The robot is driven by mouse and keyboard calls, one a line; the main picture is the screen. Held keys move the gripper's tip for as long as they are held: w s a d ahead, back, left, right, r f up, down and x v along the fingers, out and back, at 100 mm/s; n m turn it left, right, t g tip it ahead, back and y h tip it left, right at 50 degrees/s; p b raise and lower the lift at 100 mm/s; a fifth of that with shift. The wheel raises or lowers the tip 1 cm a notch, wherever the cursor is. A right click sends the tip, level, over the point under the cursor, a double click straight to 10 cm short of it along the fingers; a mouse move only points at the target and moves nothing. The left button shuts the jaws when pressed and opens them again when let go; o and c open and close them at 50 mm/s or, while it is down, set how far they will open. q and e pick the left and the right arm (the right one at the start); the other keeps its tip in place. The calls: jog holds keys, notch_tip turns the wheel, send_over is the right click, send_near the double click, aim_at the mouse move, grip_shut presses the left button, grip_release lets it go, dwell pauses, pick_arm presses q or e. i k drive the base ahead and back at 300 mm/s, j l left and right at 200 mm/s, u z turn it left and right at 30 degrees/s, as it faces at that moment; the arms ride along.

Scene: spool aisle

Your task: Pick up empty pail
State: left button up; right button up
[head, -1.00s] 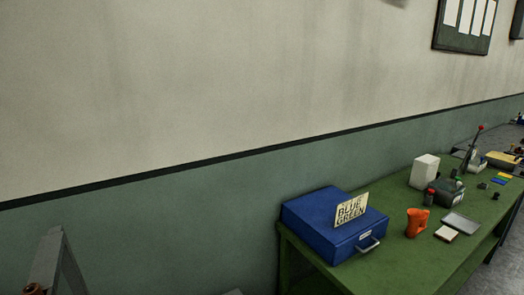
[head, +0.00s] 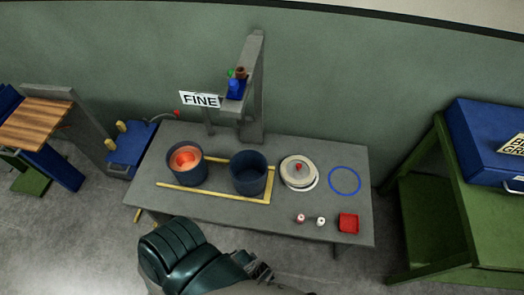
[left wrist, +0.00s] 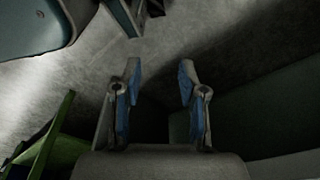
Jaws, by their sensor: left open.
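A dark blue pail (head: 249,172) stands upright on the grey table (head: 225,210) in the head view, and its inside looks empty. A second dark blue pail (head: 186,164), to its left, has something glowing orange inside. My left gripper (left wrist: 159,80) is open and empty in the left wrist view, with bare floor beyond its blue-padded fingers. In the head view, a teal arm of mine is at the bottom, in front of the table's near edge. Dark finger-like parts show at its right end, partly cut off. No gripper touches a pail. My right gripper cannot be made out.
Yellow strips (head: 212,191) border the pails. A grey post with a "FINE" sign (head: 200,99) stands behind. A green bench (head: 430,215) is at right.

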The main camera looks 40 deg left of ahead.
aim_at(248, 169)
jog(key=u, duration=1.5)
